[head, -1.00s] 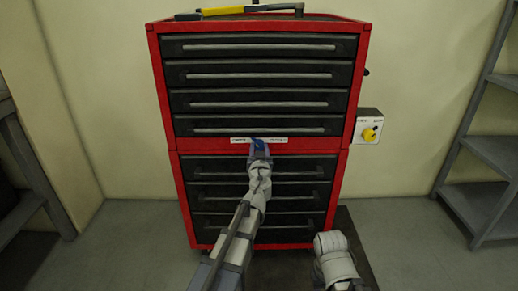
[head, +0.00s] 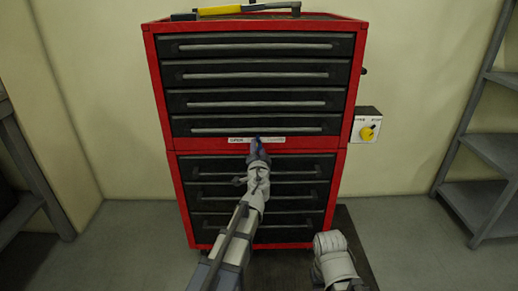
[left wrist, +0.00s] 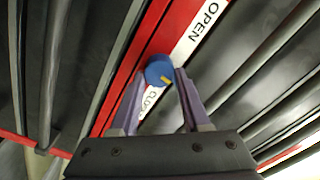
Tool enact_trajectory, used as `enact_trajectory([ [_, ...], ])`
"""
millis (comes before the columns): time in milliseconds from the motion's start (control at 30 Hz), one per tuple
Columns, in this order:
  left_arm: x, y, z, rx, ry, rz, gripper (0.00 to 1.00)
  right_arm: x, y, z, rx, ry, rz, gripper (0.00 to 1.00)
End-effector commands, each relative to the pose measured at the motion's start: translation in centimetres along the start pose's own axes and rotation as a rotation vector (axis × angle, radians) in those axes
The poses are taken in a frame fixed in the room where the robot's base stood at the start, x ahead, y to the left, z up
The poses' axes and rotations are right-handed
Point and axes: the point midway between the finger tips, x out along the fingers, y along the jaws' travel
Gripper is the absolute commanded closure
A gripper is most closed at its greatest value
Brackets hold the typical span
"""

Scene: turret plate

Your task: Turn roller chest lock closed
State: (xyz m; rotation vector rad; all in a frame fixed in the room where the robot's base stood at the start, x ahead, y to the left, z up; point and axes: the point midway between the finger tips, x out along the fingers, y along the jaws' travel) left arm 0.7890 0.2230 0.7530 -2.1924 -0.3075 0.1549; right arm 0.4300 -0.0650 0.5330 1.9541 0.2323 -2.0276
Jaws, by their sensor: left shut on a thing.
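The red roller chest (head: 160,150) stands against the wall, with black drawers above and below a red middle band. A round blue lock knob (left wrist: 159,69) with a yellow mark sits on this band, on a white label strip (left wrist: 198,38). The strip reads OPEN at one end and CLOSED, partly hidden, at the other. The yellow mark points to the lower right in the left wrist view, off the line of the strip. My left gripper (head: 257,144) is shut on the knob, one finger on each side, and looks rolled. My right gripper is out of view.
Long drawer handles (head: 262,170) stick out just below the band, close to my left wrist. A yellow-handled tool (head: 220,10) lies on top. A switch box (head: 367,126) with a yellow knob is on the wall at right, near grey shelving (head: 480,190).

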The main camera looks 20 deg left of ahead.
Motion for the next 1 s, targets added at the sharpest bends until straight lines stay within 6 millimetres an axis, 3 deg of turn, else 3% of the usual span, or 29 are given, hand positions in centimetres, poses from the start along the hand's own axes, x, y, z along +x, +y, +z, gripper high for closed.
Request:
enact_trajectory([
  [500,-0.06,-0.49,0.51,0.443,-0.009,-0.006,1.00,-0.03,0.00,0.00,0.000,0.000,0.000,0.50],
  [1000,0.05,-0.63,0.54,0.646,-0.011,-0.007,1.00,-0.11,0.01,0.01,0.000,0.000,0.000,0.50],
])
